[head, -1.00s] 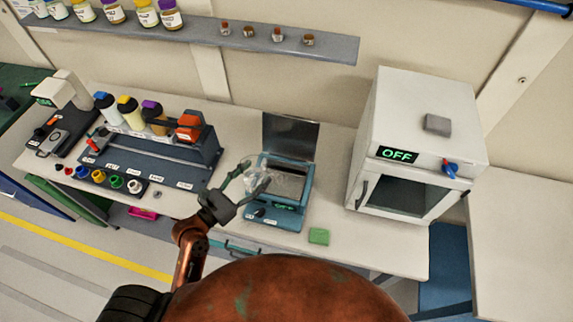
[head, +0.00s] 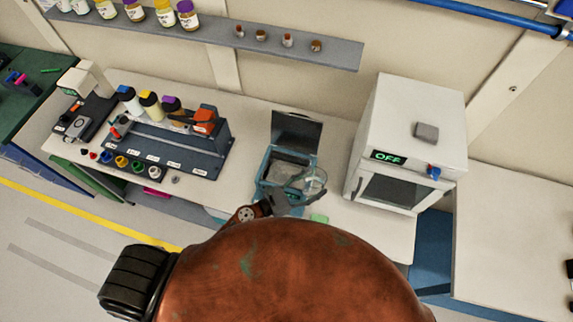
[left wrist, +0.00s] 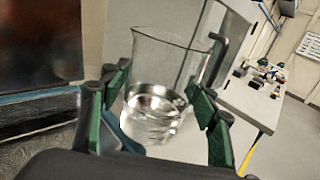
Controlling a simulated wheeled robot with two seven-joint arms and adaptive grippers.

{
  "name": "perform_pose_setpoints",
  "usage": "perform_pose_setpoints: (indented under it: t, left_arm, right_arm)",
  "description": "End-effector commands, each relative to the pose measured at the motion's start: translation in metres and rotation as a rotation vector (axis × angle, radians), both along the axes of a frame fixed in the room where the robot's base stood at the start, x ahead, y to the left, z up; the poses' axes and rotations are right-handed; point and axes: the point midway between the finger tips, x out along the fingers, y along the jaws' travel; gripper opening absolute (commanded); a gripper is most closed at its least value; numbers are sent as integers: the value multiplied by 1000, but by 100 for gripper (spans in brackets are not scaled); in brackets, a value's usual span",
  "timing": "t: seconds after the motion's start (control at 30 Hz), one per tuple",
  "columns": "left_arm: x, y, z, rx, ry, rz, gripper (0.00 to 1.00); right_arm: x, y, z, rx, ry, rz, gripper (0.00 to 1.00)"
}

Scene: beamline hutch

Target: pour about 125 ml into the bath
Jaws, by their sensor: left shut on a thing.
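My left gripper (head: 296,186) is shut on a clear glass beaker (head: 315,181) at the right side of the bath. In the left wrist view the gripper's green-padded fingers (left wrist: 160,110) clasp the beaker (left wrist: 165,55), which holds clear liquid in its lower part. The bath (head: 262,190) is a blue-green box with its dark lid (head: 297,132) raised at the back. The gripper and beaker cover part of its front right. I cannot tell whether the beaker is over the opening or past its edge. My right gripper is not in view.
A white oven (head: 405,140) reading OFF stands to the right of the bath. A rack with bottles (head: 165,145) and coloured caps stands to the left. A green block (head: 320,218) lies just in front of the bath. A shelf (head: 210,38) runs along the wall.

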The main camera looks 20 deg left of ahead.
Motion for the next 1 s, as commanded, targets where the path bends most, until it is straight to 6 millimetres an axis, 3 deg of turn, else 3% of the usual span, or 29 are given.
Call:
perform_pose_setpoints:
  t: [0.53,1.0]
  left_arm:
    - [-3,-3,-4,-12,5,-3,23]
    - [3,7,-1,-192,116,-2,23]
  right_arm:
    - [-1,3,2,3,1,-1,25]
    - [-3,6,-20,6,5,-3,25]
